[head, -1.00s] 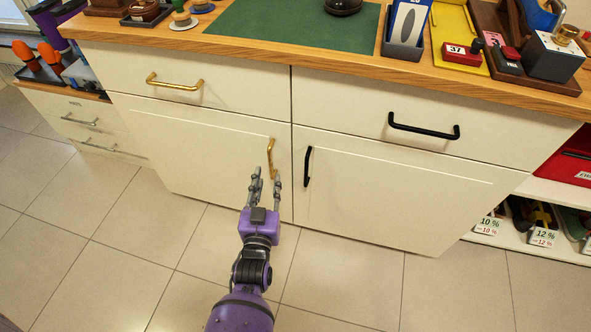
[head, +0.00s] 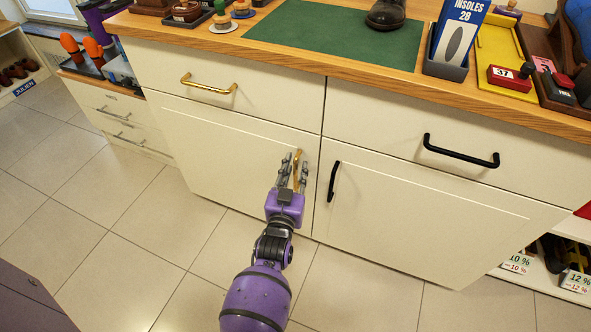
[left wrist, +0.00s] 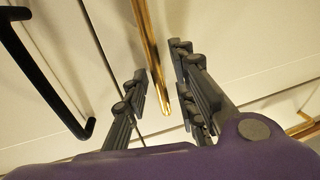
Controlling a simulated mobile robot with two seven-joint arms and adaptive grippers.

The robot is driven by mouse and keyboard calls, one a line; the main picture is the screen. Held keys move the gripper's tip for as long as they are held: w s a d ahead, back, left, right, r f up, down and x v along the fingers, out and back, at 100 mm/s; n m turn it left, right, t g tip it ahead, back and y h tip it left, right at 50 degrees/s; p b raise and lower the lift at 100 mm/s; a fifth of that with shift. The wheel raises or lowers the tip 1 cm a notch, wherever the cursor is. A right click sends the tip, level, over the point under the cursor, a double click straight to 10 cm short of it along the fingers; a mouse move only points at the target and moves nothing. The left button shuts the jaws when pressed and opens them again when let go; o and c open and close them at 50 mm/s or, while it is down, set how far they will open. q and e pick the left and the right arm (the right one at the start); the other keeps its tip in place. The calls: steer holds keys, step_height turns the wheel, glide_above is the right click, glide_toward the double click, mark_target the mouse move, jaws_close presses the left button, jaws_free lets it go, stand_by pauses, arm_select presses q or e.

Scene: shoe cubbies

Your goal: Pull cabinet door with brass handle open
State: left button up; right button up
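The cabinet door (head: 235,145) with the upright brass handle (head: 298,168) is the left one of two cream doors, and it is closed. My left gripper (head: 293,170) is at this handle, with its fingers on either side of it. In the left wrist view the brass handle (left wrist: 150,55) runs down between the open fingers of the gripper (left wrist: 160,95). Gaps show on both sides of the handle, so the fingers do not look closed on it. My right gripper is not in view.
A black upright handle (head: 333,181) is on the right door, close beside my gripper. A brass drawer handle (head: 208,86) and a black drawer handle (head: 461,152) are above. The wooden counter (head: 290,58) overhangs the front. The tiled floor (head: 130,215) is clear.

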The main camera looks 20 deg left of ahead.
arm_select(q)
jaws_close()
steer(key=shift+s, duration=0.1)
